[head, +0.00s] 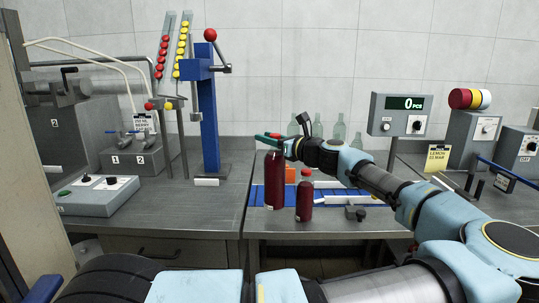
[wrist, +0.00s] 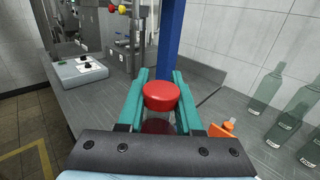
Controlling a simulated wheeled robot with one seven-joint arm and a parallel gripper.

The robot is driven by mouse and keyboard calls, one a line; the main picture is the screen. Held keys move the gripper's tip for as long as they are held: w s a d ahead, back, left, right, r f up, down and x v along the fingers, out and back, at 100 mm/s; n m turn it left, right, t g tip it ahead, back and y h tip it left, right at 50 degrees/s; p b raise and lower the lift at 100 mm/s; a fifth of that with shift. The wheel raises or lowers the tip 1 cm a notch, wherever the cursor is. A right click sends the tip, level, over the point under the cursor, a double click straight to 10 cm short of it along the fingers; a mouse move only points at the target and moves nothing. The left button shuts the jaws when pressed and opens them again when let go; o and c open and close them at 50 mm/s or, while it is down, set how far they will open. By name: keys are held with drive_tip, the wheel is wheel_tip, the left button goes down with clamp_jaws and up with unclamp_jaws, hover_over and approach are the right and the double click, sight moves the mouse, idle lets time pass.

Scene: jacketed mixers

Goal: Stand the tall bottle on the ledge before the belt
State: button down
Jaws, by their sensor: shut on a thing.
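My gripper (head: 268,138) has green fingers and is shut on the tall dark red bottle (head: 273,182), which hangs upright below them. In the wrist view the bottle's red cap (wrist: 161,95) sits between the two fingers (wrist: 160,100); its body is mostly hidden beneath. The blue belt (head: 340,197) runs behind and right of the bottle. The grey ledge (head: 330,223) lies along the belt's front side. The bottle's base appears near the belt's left end; I cannot tell whether it touches anything.
A shorter dark red bottle (head: 304,200) stands on the ledge, close right of the held one. A dark knob (head: 355,213) is farther right. An orange object (head: 290,174) and clear glass bottles (head: 339,131) are behind. A blue post (head: 208,125) stands left.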

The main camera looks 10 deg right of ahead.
sight(282, 157)
drive_tip(key=shift+f+p, duration=0.5)
drive_tip(key=shift+f, duration=1.65)
drive_tip(key=c, duration=1)
unclamp_jaws()
drive_tip(key=shift+f, duration=0.15)
drive_tip(key=shift+c, duration=0.2)
drive_tip(key=o, duration=0.5)
drive_tip(key=shift+c, duration=0.2)
drive_tip(key=shift+r, duration=0.2)
drive_tip(key=b+v, duration=0.3)
drive_tip(key=v, duration=0.7)
drive_tip(key=shift+s+d+f, duration=0.15)
drive_tip(key=shift+d, duration=0.1)
drive_tip(key=shift+s+d, duration=0.35)
drive_tip(key=shift+s, duration=0.3)
